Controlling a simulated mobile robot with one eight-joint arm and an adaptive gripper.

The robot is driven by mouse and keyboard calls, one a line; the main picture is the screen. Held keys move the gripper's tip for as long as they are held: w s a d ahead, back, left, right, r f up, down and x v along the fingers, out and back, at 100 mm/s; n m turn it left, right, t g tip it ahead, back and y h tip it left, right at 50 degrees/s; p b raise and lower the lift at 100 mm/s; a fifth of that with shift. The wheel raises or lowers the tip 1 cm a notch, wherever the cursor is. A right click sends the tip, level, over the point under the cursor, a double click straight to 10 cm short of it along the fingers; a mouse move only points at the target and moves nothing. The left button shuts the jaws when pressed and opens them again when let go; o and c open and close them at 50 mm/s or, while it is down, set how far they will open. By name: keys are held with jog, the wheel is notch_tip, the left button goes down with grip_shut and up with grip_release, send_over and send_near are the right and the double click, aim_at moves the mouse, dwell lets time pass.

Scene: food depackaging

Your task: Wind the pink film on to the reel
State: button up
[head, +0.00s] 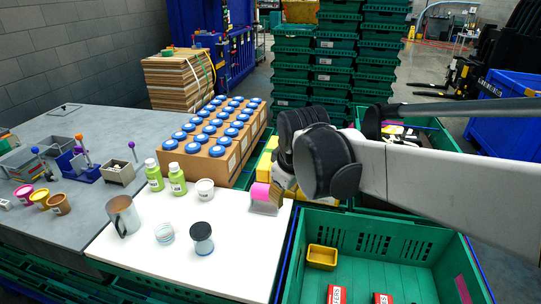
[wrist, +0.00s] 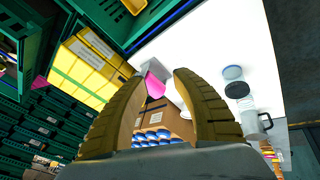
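The pink film (head: 260,191) shows as a small pink patch at a pale grey block (head: 264,208), near the right edge of the white table top. The film also shows in the wrist view (wrist: 154,86), between my fingers and beyond them. My gripper (wrist: 156,73) is open, with two yellow-brown fingers and nothing held. In the head view it is mostly hidden behind my dark wrist joints, just right of the film. A spool-like item with a dark top (head: 202,231), perhaps the reel, stands upright at the table's front. Its dark disc shows in the wrist view (wrist: 238,90).
A clear jar (head: 164,233), grey mug (head: 123,216), white tub (head: 205,189) and two green bottles (head: 154,175) stand on the white table (head: 240,250). A cardboard box (head: 215,167) of blue-lidded jars is behind. A green crate (head: 375,225) is at right.

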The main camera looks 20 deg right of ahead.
jog(key=w+d+n+g+p, duration=0.1)
jog(key=w+d+n+p, duration=0.25)
jog(key=w, duration=0.35)
jog(key=w+d+n+g+p, duration=0.2)
jog(key=w+d+p, duration=0.25)
jog(key=w, duration=0.25)
jog(key=shift+h, duration=0.3)
jog(key=x, duration=0.3)
jog(key=b+x, duration=0.1)
jog(key=x, duration=0.3)
jog(key=a+x, duration=0.1)
jog(key=x, duration=0.2)
jog(key=shift+w+d+f, duration=0.1)
jog(key=shift+w+f, duration=0.25)
jog(key=shift+t, duration=0.3)
grip_shut()
